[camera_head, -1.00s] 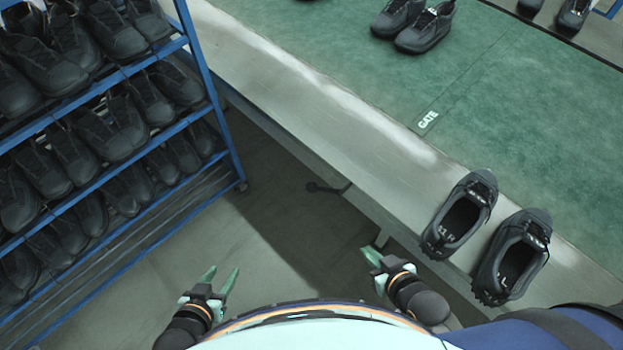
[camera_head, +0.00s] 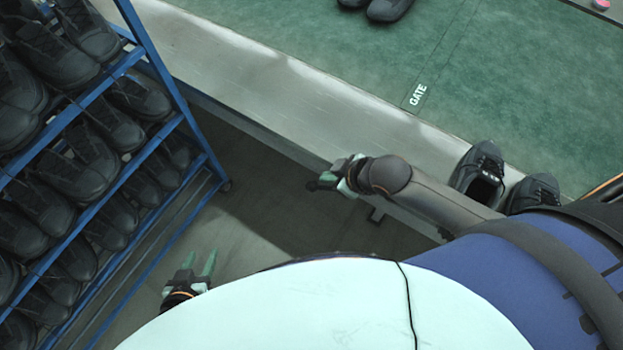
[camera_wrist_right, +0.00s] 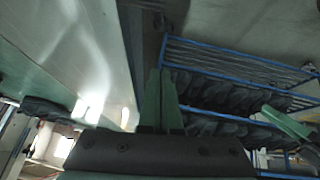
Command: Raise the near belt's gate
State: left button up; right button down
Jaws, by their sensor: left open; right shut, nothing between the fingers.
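The near belt is green, with a white GATE label (camera_head: 418,95) and a thin line running across it. The line lies flat with the belt; no raised gate shows. My right gripper (camera_head: 335,182) is beside the near belt's metal edge. A small dark piece (camera_head: 318,184) shows at its tip; I cannot tell whether it is a lever or whether they touch. In the right wrist view its green fingers (camera_wrist_right: 160,100) are shut together with nothing between them. My left gripper (camera_head: 200,264) is open and empty over the floor.
A blue rack (camera_head: 150,50) full of black shoes stands at left. More shoes (camera_head: 388,8) lie on the belt. Floor is clear between rack and belt.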

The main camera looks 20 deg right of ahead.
jog(key=b, duration=0.2)
send_over(314, 188)
jog(key=a, duration=0.1)
notch_tip(314, 188, down, 9)
jog(key=shift+w+r, duration=0.15)
jog(key=shift+r, duration=0.05)
jog(key=shift+s+d+f, duration=0.1)
jog(key=shift+d+f, duration=0.05)
jog(key=shift+f, duration=0.45)
jog(key=shift+s+d+f, duration=0.1)
jog(key=shift+d+f, duration=0.05)
jog(key=shift+f, duration=0.4)
jog(key=shift+d+f, duration=0.15)
jog(key=shift+f, duration=0.5)
jog(key=shift+f, duration=0.1)
